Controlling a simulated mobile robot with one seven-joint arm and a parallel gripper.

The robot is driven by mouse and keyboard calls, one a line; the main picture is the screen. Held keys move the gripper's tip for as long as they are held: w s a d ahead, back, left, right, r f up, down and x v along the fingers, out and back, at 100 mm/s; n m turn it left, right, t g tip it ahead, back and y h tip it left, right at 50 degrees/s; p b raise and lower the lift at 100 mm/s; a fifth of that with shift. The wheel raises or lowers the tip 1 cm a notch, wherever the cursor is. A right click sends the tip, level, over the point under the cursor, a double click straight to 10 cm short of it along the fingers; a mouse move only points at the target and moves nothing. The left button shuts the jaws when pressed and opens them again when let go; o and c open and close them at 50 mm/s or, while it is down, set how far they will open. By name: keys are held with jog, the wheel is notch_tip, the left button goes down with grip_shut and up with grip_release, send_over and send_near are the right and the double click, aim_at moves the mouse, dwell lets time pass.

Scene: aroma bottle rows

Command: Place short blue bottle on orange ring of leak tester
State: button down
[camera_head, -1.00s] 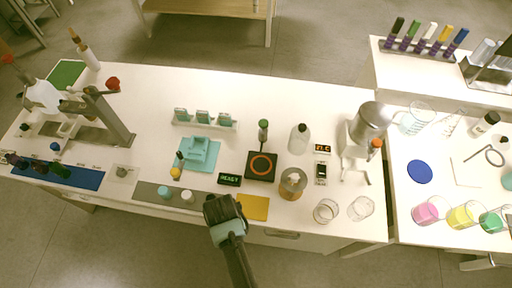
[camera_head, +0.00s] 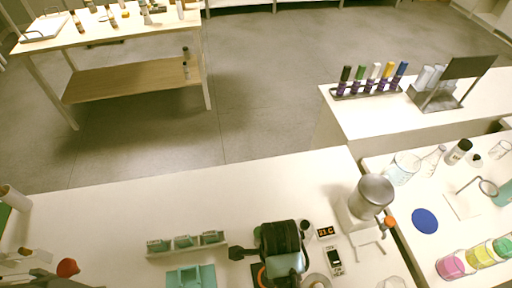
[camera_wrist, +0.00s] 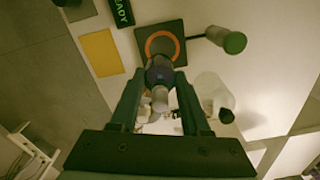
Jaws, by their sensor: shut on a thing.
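In the wrist view, a short dark blue bottle (camera_wrist: 159,74) with a pale cap sits between the fingertips of my gripper (camera_wrist: 160,82). My gripper is shut on it. The leak tester is a black square pad (camera_wrist: 177,30) with an orange ring (camera_wrist: 150,42). In the wrist view the bottle overlaps the ring's near edge; I cannot tell if it touches. In the head view my gripper (camera_head: 281,240) is over the tester and hides most of it. Only a bit of the orange ring (camera_head: 262,276) shows there, and the bottle is hidden.
A green-capped post (camera_wrist: 233,42) rises beside the pad. A clear bottle (camera_wrist: 215,95) stands close on the right. In the head view, a mixer (camera_head: 368,200) and small temperature display (camera_head: 326,232) stand right.

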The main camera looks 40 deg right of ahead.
jog(key=shift+w+d+r+m, duration=0.1)
jog(key=shift+d+m, duration=0.1)
jog(key=shift+m, duration=0.2)
jog(key=shift+d+f, duration=0.1)
jog(key=shift+f, duration=0.2)
notch_tip(320, 180, down, 4)
jog(key=shift+f, duration=2.55)
jog(key=shift+f, duration=0.2)
jog(key=shift+c, duration=1.8)
grip_release()
